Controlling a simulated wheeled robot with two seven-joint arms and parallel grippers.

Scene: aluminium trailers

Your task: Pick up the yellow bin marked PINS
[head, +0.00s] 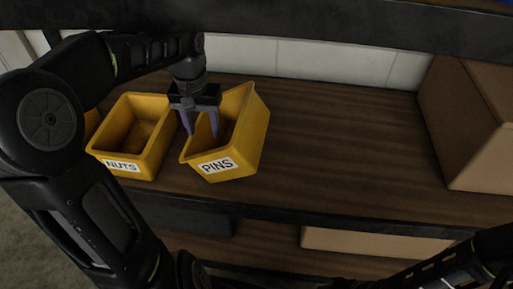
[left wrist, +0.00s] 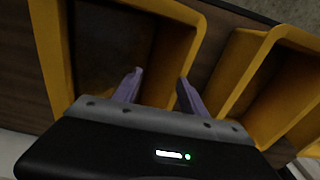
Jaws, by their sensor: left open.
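The yellow bin marked PINS (head: 225,168) sits on the wooden shelf, turned at an angle, its label facing me. My left gripper (head: 201,128) comes down over its left side with the jaws open. One finger shows near the left wall and the other inside the opening; I cannot tell whether either touches the bin. In the left wrist view a yellow bin (left wrist: 185,55) lies ahead of the open gripper (left wrist: 158,85), whose purple fingers are apart with nothing between them that I can make out. My right gripper is not visible.
The yellow NUTS bin (head: 152,163) stands close on the left of the PINS bin. A cardboard box (head: 468,125) is at the right. The wooden shelf (head: 345,140) between is clear. A dark shelf beam (head: 300,22) crosses above.

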